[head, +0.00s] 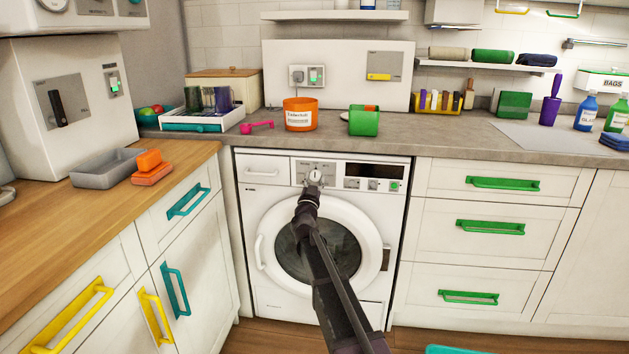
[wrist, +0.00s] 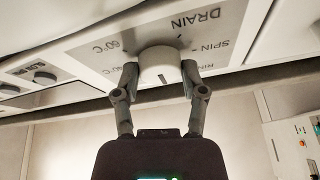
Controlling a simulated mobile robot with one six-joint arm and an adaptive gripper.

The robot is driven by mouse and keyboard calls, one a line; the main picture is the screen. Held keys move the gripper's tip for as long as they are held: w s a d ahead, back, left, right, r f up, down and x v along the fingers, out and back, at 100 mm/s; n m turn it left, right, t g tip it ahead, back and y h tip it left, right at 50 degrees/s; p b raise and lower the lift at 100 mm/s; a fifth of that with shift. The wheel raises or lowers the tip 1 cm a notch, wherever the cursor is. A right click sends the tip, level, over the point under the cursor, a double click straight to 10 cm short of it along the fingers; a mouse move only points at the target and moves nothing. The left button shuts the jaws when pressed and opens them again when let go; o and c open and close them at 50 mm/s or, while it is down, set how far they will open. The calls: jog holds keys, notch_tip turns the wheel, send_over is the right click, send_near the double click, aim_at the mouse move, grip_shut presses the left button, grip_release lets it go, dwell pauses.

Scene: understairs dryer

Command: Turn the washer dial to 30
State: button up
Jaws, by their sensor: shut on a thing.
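The white washer (head: 270,190) stands under the grey worktop. Its round white dial (head: 315,174) is on the grey panel at the top middle. In the wrist view my gripper (wrist: 160,78) has one finger on each side of the dial (wrist: 159,64) and is shut on it. A short dark mark shows on the dial's face. Printed labels around it, partly upside down, read 60°C, DRAIN and SPIN; another is cut short. I cannot read a 30 label, and part of the panel is hidden behind the dial. In the head view my gripper (head: 314,185) covers the dial's lower side.
A dark display with small buttons (head: 373,185) sits right of the dial, and the detergent drawer (head: 262,171) is at left. The round door (head: 345,215) is below, behind my arm. An orange tub (head: 300,115) and a green box (head: 364,121) stand on the worktop above.

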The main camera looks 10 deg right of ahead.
jog(key=m+g+h, duration=0.1)
jog(key=m, duration=0.2)
jog(key=m+g+h+p, duration=0.1)
jog(key=m, duration=0.2)
jog(key=shift+w+a+r+m+h, duration=0.1)
jog(key=shift+w+r+m+h, duration=0.1)
jog(key=shift+m+h, duration=0.2)
jog(key=shift+m+g+h+p, duration=0.35)
jog(key=shift+m+g, duration=0.05)
jog(key=shift+m, duration=0.8)
jog(key=shift+m+g+h+p, duration=0.3)
jog(key=shift+m+g+h, duration=0.1)
jog(key=shift+m, duration=0.8)
jog(key=shift+f, duration=0.1)
jog(key=o, duration=1.2)
jog(key=shift+c, duration=0.2)
jog(key=shift+s+n, duration=0.1)
jog(key=shift+n, duration=0.2)
